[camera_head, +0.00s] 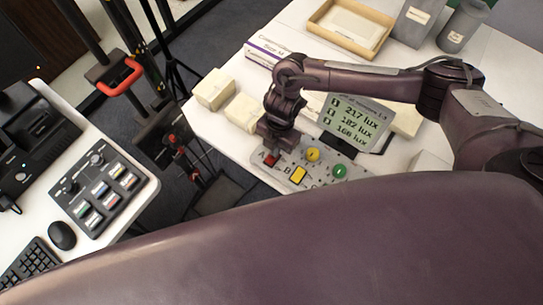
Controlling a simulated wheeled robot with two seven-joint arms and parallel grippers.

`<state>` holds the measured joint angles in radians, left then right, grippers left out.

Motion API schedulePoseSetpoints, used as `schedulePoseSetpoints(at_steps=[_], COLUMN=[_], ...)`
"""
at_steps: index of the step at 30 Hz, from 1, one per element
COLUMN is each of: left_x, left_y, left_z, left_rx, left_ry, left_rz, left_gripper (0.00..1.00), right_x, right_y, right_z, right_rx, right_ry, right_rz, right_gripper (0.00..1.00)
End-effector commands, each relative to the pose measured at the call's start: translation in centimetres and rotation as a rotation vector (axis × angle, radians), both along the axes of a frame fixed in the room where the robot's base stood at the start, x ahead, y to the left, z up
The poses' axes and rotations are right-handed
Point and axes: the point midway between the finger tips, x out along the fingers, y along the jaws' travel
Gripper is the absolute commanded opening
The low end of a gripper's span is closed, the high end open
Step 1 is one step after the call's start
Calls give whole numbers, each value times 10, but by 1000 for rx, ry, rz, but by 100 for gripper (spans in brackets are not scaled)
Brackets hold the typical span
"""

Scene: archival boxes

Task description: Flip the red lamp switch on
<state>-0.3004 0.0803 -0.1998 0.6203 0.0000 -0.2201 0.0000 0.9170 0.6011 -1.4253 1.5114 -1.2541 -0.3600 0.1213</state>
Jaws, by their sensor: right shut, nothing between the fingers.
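A grey switch panel (316,182) lies on the white table, marked with letters A and B beside its controls. A small red switch (269,160) is at its left end, near the letter A. My right gripper (272,151) points down at the red switch and is shut and empty. The fingertips partly cover the switch; I cannot tell whether they touch it or which way it is set. My left gripper is not in view.
A display (354,120) reading 217, 182 and 168 lux stands behind the panel. Pale boxes (214,89) stand at the table's left edge. A wooden tray (350,27) and grey containers (462,27) are farther back. A second desk (135,196) with a control box is at left.

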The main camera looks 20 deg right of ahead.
Motion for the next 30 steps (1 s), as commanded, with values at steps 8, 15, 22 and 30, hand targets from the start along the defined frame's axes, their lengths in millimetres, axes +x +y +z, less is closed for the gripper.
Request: schedulePoseSetpoints(at_steps=[8, 15, 22, 30], left_x=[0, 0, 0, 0], left_y=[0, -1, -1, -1], left_z=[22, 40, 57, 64], left_rx=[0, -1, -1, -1], left_ry=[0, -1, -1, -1], left_rz=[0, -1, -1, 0], left_gripper=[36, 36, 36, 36], right_x=[0, 0, 0, 0], right_y=[0, 0, 0, 0], right_z=[24, 43, 61, 69], right_rx=[0, 0, 0, -1], right_ry=[0, 0, 0, 1], right_rz=[0, 0, 0, 0], right_gripper=[0, 0, 0, 0])
